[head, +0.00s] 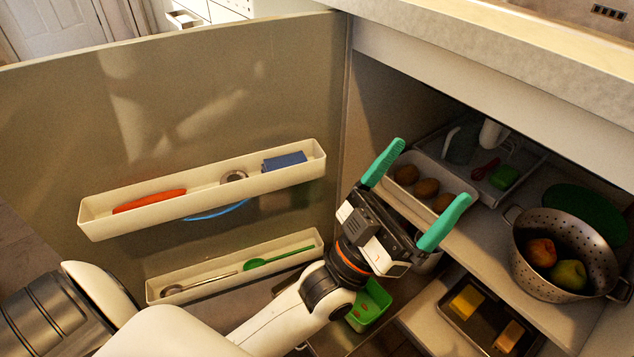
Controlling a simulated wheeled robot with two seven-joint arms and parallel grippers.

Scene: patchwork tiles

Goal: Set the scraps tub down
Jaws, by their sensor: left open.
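A green tub (374,302), which looks like the scraps tub, sits low in the cabinet opening, below and behind my left wrist. My wrist hides part of it, and small bits seem to lie inside. I cannot tell exactly what it rests on. My left gripper (431,172) is open, its two teal fingers apart with nothing held between them. It is above the tub and points away from it, toward the shelf. My right gripper is not in view.
A white tray (462,187) of brown round items and a colander (560,290) with fruit stand on the shelf. A dark tray (462,329) with yellow and tan blocks lies lower. The open door at left carries two narrow racks (95,228) (152,293).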

